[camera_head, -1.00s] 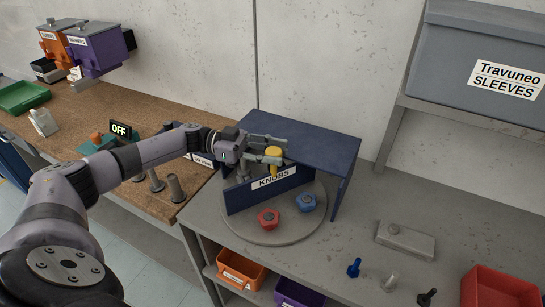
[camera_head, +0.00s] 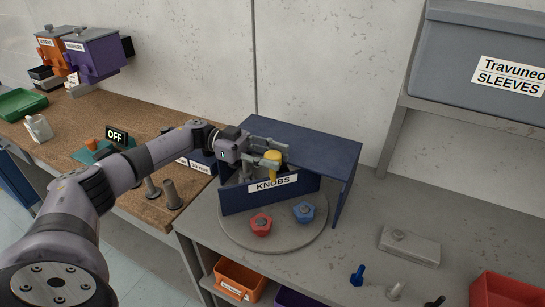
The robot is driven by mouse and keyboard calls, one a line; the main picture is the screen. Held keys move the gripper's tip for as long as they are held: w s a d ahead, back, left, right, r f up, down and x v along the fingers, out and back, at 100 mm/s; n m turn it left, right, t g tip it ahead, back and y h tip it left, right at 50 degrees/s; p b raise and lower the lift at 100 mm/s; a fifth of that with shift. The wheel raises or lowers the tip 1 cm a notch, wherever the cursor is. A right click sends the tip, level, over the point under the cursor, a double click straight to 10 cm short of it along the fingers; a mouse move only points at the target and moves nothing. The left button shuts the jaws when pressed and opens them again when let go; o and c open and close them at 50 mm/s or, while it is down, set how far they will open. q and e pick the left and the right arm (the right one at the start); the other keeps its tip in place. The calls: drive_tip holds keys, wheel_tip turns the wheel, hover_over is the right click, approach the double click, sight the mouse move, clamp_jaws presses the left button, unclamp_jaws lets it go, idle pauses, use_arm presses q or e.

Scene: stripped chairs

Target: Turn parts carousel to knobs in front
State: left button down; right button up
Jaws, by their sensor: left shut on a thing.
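The parts carousel is a round grey turntable (camera_head: 285,241) on the grey bench, under a dark blue cover (camera_head: 310,146). A blue divider (camera_head: 240,197) stands on it with a KNOBS label (camera_head: 273,184) facing me. A red knob (camera_head: 261,225) and a blue knob (camera_head: 303,212) lie on the turntable in front of the label. A yellow post (camera_head: 272,160) rises behind the divider. My left gripper (camera_head: 267,152) is shut on the yellow post, at the left opening of the cover. The lower part of the post is partly hidden. My right gripper does not show.
A grey shelf bin labelled Travuneo SLEEVES (camera_head: 480,60) is at the upper right. A grey block (camera_head: 409,246), small blue, white and black bolts and a red bin (camera_head: 500,290) are on the bench at right. A brown worktop (camera_head: 90,105) lies at left.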

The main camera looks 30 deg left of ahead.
use_arm(q)
drive_tip(key=c, duration=1.1)
unclamp_jaws()
